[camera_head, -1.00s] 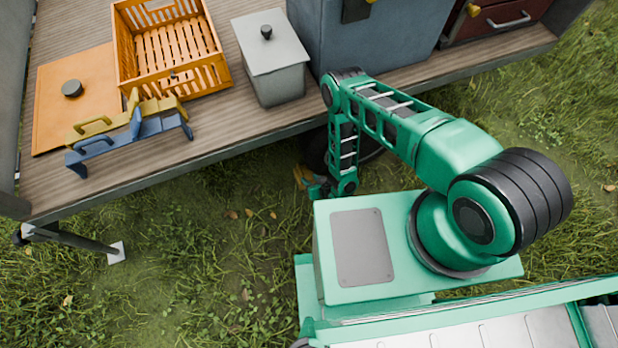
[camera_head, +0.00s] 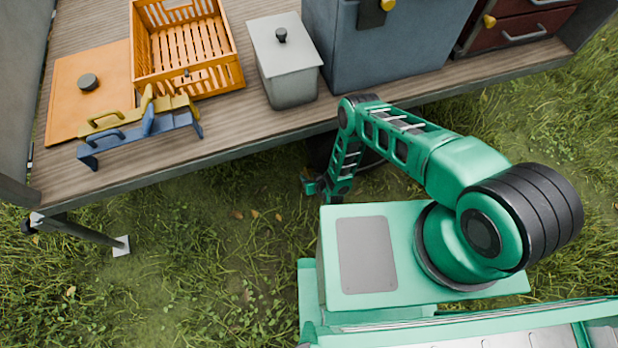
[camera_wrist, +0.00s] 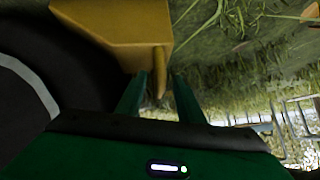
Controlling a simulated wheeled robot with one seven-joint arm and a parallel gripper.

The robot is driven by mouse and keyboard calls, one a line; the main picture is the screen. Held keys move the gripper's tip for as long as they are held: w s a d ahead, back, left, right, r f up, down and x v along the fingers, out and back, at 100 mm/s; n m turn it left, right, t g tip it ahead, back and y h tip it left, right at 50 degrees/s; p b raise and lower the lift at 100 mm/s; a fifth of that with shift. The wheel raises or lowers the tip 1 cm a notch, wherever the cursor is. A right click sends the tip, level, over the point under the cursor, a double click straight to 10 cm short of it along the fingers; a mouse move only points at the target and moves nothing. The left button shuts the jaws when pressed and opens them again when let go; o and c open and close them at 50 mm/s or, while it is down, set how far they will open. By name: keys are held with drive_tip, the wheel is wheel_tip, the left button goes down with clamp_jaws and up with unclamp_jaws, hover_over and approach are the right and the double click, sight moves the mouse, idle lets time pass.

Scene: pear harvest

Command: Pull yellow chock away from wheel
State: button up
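The yellow chock (camera_wrist: 120,30) fills the upper middle of the wrist view. It is beside the dark wheel (camera_wrist: 50,70), which has a pale band, at the left; a gap or contact between them is hard to tell. A narrow yellow handle (camera_wrist: 160,72) juts from the chock towards my gripper (camera_wrist: 160,88). My two green fingers are apart, one on each side of the handle, with visible gaps. In the head view my gripper (camera_head: 312,186) is low beside the cart's edge. The wheel (camera_head: 322,150) shows partly behind my arm there; the chock is hidden.
The cart's wooden deck (camera_head: 225,140) overhangs the wheel. It carries an orange crate (camera_head: 240,75), a grey lidded bin (camera_head: 290,90), a blue-grey box (camera_head: 390,60), and yellow and blue brackets (camera_head: 150,122). A support leg (camera_head: 85,232) stands at left. Open grass (camera_head: 200,260) lies in front.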

clamp_jaws()
drive_tip(key=shift+a, duration=0.1)
